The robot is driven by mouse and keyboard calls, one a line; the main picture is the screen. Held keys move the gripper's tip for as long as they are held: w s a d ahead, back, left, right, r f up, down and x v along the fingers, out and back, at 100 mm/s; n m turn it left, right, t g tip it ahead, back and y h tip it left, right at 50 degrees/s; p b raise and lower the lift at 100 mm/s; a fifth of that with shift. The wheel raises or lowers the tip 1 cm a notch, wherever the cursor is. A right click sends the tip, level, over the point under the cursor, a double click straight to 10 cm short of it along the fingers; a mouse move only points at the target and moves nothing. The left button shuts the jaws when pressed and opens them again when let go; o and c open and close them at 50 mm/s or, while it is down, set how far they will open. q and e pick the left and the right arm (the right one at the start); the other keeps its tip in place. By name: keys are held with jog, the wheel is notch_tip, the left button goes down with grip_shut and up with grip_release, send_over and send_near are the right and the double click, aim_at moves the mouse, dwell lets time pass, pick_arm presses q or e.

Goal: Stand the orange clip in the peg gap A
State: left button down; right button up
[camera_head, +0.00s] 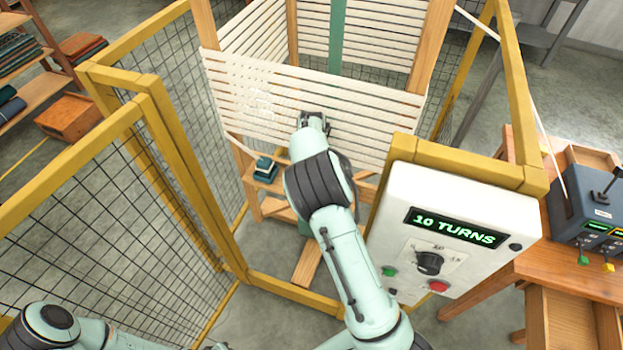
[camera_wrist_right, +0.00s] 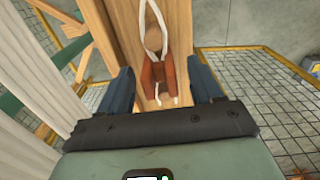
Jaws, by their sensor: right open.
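My right gripper (camera_head: 315,122) reaches against the front of the yarn-wound wooden frame in the head view. In the right wrist view the right gripper (camera_wrist_right: 161,84) is open, with one dark finger on each side of a rust-orange clip (camera_wrist_right: 169,77). The clip lies against a wooden piece, with a white yarn loop above it and yarn ends below it. I cannot tell whether a finger touches it. The clip is hidden behind my arm in the head view. No label marks peg gap A in either view. My left gripper is outside the head view.
The wooden frame carries rows of white yarn (camera_head: 370,115). A small dark teal block (camera_head: 265,168) sits on a wooden ledge left of my right arm. Yellow-framed mesh fencing (camera_head: 160,110) surrounds the frame. A white control box (camera_head: 450,235) reading "10 TURNS" stands close on the right.

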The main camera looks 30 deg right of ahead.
notch_tip(320, 180, up, 11)
dwell(0.3)
dwell(0.5)
